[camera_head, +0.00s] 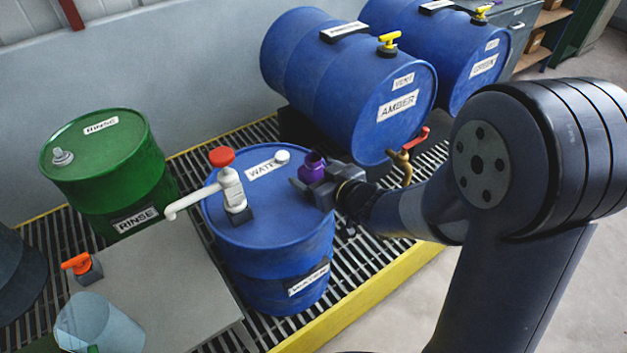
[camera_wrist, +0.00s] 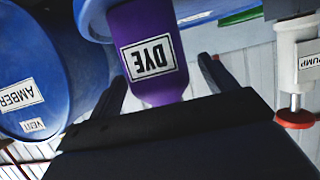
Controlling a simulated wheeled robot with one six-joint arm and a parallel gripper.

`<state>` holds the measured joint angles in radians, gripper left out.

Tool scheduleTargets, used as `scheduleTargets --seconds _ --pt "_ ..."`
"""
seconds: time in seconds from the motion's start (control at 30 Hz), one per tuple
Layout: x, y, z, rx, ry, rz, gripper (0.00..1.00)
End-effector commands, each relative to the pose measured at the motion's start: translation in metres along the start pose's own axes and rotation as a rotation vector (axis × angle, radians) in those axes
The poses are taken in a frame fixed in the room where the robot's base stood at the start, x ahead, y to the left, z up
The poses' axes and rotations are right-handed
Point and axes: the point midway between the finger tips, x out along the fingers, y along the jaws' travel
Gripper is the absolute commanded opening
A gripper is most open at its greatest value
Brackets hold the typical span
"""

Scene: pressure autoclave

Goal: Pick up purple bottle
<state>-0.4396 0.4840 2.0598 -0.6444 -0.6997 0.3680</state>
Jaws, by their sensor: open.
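The purple bottle (camera_head: 313,163) stands on top of the blue WATER drum (camera_head: 275,225); the gripper hides its lower part in the head view. In the wrist view, which is upside down, the purple bottle (camera_wrist: 178,52) shows a white DYE label. My gripper (camera_head: 314,183) is at the bottle, with its jaws open. In the wrist view, one finger of my gripper (camera_wrist: 162,70) is on each side of the bottle, nearer the left one. I cannot tell whether either finger touches it.
A white pump with a red knob (camera_head: 228,180) stands on the same drum, left of the bottle. The blue AMBER drum (camera_head: 330,75) lies behind, with a red-handled brass tap (camera_head: 405,158). A green RINSE drum (camera_head: 105,165) and grey table (camera_head: 165,290) are left.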

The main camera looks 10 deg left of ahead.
Motion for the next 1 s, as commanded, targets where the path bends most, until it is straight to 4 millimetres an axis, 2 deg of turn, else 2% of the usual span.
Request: scheduleTargets --seconds 0.1,0.2,0.5,1.0 --pt "0.017 -0.001 0.001 0.000 -0.001 -0.002 0.80" --pt "0.026 -0.001 0.001 0.001 -0.001 -0.001 0.80" --pt "0.030 0.000 0.001 0.000 -0.001 0.000 0.80" --pt "0.030 0.000 0.000 0.000 0.000 0.000 0.39"
